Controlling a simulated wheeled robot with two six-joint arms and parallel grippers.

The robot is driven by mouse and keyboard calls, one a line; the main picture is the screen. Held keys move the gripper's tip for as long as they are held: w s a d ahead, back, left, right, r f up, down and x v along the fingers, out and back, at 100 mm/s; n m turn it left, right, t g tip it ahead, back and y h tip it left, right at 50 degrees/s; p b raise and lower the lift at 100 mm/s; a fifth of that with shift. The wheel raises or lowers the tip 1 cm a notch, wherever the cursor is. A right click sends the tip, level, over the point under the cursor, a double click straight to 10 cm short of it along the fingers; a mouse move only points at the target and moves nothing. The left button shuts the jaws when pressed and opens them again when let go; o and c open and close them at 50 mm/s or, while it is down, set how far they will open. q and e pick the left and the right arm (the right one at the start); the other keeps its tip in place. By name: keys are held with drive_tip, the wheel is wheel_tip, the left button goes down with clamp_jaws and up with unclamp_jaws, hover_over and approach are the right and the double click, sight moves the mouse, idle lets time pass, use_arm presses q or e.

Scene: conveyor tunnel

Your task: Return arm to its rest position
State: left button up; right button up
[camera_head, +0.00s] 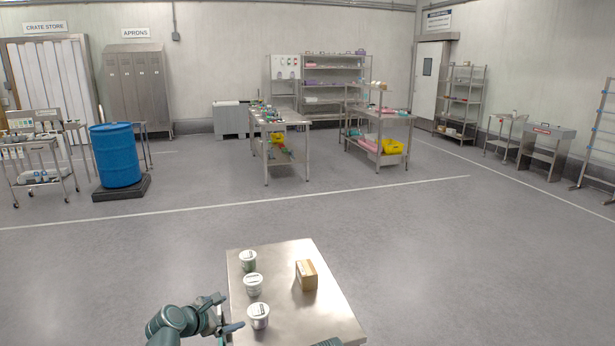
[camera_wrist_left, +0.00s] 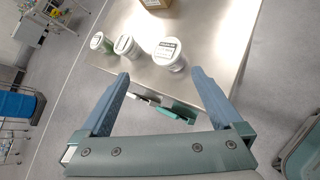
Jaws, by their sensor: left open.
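My left gripper (camera_head: 229,313) is at the left edge of the steel table (camera_head: 309,254), beside the nearest white tub. In the left wrist view my left gripper (camera_wrist_left: 158,85) has its two fingers spread wide, with nothing between them. Three white lidded tubs stand in a row along the table's left side: a near one (camera_head: 258,316), a middle one (camera_head: 253,284) and a far one (camera_head: 248,260). The near tub also shows in the left wrist view (camera_wrist_left: 170,55), beyond the fingertips. My right gripper is not clearly visible.
A brown cardboard box (camera_head: 306,275) stands on the table right of the tubs. Open grey floor surrounds the table. A blue drum (camera_head: 116,155) stands far left on a black pallet. Steel tables and shelves (camera_head: 335,80) stand far back.

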use_arm(q)
drive_tip(key=s+d+f+m+g+y, duration=0.25)
drive_tip(key=s+f+m+g, duration=0.25)
drive_tip(key=s+m, duration=0.55)
drive_tip(key=s+d+f+m+g+y, duration=0.25)
drive_tip(key=s+f+m+g, duration=0.2)
drive_tip(key=s+m, duration=0.65)
drive_tip(key=s+d+f+m+y+b, duration=0.1)
drive_tip(key=s+d+f+m+b, duration=0.1)
drive_tip(key=d+m, duration=0.5)
drive_tip(key=d, duration=0.3)
drive_tip(key=shift+s+d+f+g+b, duration=0.2)
drive_tip(key=shift+d+f+g+b, duration=0.05)
drive_tip(key=shift+f+g+b, duration=0.15)
